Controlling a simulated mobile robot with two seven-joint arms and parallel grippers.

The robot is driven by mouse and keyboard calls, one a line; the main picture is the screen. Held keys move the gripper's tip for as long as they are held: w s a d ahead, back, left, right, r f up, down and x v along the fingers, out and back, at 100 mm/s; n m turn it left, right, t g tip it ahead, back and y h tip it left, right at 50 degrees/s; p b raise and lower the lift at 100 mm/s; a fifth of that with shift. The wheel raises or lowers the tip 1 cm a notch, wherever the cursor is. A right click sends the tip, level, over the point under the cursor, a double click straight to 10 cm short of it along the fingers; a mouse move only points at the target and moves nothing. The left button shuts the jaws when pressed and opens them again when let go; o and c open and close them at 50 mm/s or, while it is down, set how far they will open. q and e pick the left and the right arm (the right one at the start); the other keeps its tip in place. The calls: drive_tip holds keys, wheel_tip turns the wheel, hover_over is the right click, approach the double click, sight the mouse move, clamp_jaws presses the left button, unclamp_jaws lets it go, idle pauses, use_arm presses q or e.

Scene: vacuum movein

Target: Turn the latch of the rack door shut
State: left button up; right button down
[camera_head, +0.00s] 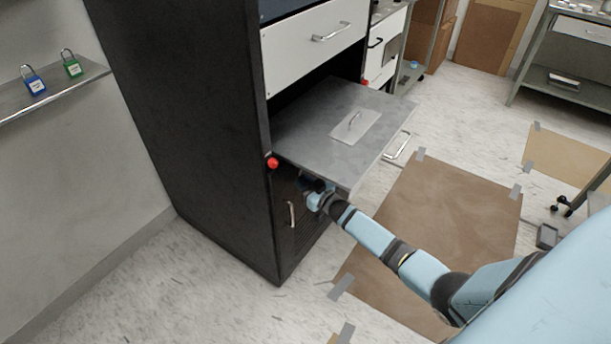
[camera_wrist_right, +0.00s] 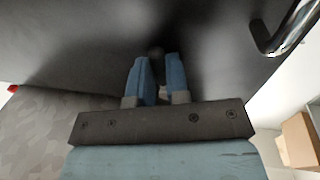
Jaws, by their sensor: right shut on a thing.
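The black rack door (camera_head: 285,240) is the low front panel of the tall black rack (camera_head: 190,110), and it appears flush with the frame. It has a silver bar handle (camera_head: 291,214), which also shows at the upper right of the right wrist view (camera_wrist_right: 288,28). My right gripper (camera_head: 310,187) is at the top of the door, under a pulled-out tray. In the right wrist view its blue fingers (camera_wrist_right: 156,72) are closed around a small dark latch (camera_wrist_right: 156,52) on the door face. The fingers mostly hide the latch, so its angle cannot be told. My left gripper is out of view.
A grey metal tray (camera_head: 315,115) juts from the rack just above my right wrist. Red knobs (camera_head: 272,163) sit at the rack's edges. A white drawer (camera_head: 312,45) is above. A wall shelf (camera_head: 60,92) with two padlocks is at left. Brown floor mat (camera_head: 430,220) lies at right.

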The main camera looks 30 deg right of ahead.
use_arm(q)
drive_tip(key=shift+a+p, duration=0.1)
drive_tip(key=shift+p, duration=0.2)
use_arm(e)
drive_tip(key=shift+s+a+m, duration=0.1)
drive_tip(key=shift+a+m, duration=0.1)
drive_tip(key=shift+m, duration=0.3)
drive_tip(key=c, duration=1.1)
unclamp_jaws()
use_arm(q)
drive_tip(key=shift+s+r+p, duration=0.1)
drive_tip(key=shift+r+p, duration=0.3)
drive_tip(key=shift+p, duration=0.65)
use_arm(e)
drive_tip(key=s+d, duration=0.2)
drive_tip(key=s, duration=1.1)
drive_tip(key=shift+s+d, duration=0.25)
drive_tip(key=shift+d, duration=0.1)
